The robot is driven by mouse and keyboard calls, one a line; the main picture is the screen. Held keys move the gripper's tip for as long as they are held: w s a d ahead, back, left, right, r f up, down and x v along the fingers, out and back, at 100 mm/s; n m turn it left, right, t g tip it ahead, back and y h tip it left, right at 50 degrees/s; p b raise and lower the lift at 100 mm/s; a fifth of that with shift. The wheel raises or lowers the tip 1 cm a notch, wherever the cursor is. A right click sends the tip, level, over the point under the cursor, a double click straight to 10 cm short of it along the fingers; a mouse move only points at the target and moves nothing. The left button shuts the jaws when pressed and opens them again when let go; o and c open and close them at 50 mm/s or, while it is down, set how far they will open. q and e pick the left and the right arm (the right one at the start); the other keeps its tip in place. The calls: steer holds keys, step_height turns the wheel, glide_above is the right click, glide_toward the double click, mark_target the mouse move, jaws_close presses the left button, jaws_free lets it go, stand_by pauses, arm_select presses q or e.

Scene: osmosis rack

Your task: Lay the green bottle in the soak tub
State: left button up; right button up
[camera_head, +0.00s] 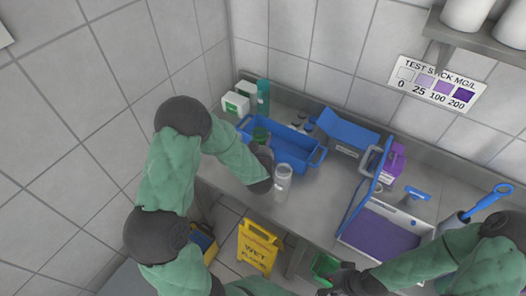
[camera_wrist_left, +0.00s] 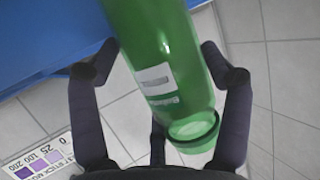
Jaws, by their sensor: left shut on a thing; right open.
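The green bottle (camera_wrist_left: 165,70) is in my left gripper (camera_wrist_left: 158,80), between its two dark fingers in the left wrist view, with a pale label and a round end toward the camera. The long blue tub (camera_head: 313,157) with end handles stands on the steel counter. A white tub (camera_head: 346,238) with a purple inside is at the right; I cannot tell which is called the soak tub. My right gripper (camera_head: 336,279) is open near the counter's front edge.
A clear cylinder (camera_head: 283,182) stands in front of the blue tub. A teal bottle (camera_head: 263,95) and white box (camera_head: 236,104) are behind left. A blue upright panel (camera_head: 366,190) stands beside the purple tub. A yellow wet-floor sign (camera_head: 258,250) is below the counter.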

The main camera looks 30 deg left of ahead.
arm_select(q)
step_height(320, 180, down, 3)
steer(key=shift+s+f, duration=0.1)
steer(key=shift+f, duration=0.1)
steer(key=o, duration=1)
steer(key=shift+b, duration=0.3)
